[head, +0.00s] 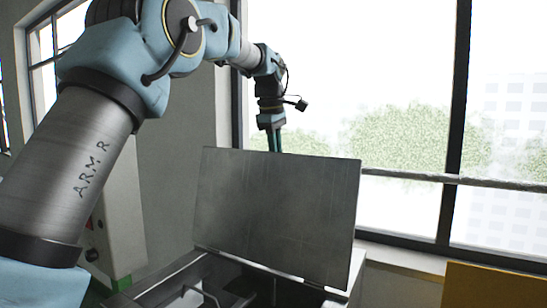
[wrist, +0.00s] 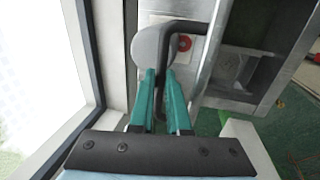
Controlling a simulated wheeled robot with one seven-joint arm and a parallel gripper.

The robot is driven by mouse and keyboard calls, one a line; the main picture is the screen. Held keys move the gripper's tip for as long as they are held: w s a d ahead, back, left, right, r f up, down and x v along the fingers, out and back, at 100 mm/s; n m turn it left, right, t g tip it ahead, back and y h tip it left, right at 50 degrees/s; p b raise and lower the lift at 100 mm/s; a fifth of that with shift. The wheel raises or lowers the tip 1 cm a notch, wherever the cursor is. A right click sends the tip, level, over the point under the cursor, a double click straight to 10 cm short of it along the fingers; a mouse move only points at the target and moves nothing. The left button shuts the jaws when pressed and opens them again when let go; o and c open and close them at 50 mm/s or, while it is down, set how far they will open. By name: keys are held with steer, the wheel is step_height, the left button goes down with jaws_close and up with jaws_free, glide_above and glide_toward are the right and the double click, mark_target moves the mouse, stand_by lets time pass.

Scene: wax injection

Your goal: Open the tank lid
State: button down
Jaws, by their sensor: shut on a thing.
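The grey metal tank lid (head: 280,205) stands raised, tilted up at the back of the tank (head: 168,285). The tank's opening shows below it in the head view. My gripper (head: 274,140) reaches down behind the lid's top edge, and its fingertips are hidden there. In the wrist view, the teal fingers of my gripper (wrist: 161,76) are shut on a dark bent handle (wrist: 183,24). A grey rounded part (wrist: 154,43) lies just beyond the fingertips. How the handle joins the lid is not clear.
A large window (head: 400,90) stands behind the tank, with a rail (head: 450,179) across it. A yellow panel (head: 495,287) is at the lower right. A pale cabinet (head: 122,215) with a green base stands at the left. The wrist view shows green floor (wrist: 290,125).

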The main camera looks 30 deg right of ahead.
steer(key=shift+r, duration=0.2)
steer(key=c, duration=1.2)
jaws_free()
steer(key=o, duration=0.3)
steer(key=r, duration=0.3)
steer(key=a+r, duration=0.1)
steer(key=r, duration=0.3)
steer(key=s+r, duration=0.1)
steer(key=r, duration=0.2)
steer(key=shift+a+r+b, duration=0.25)
steer(key=shift+a+b, duration=0.1)
steer(key=shift+a, duration=0.05)
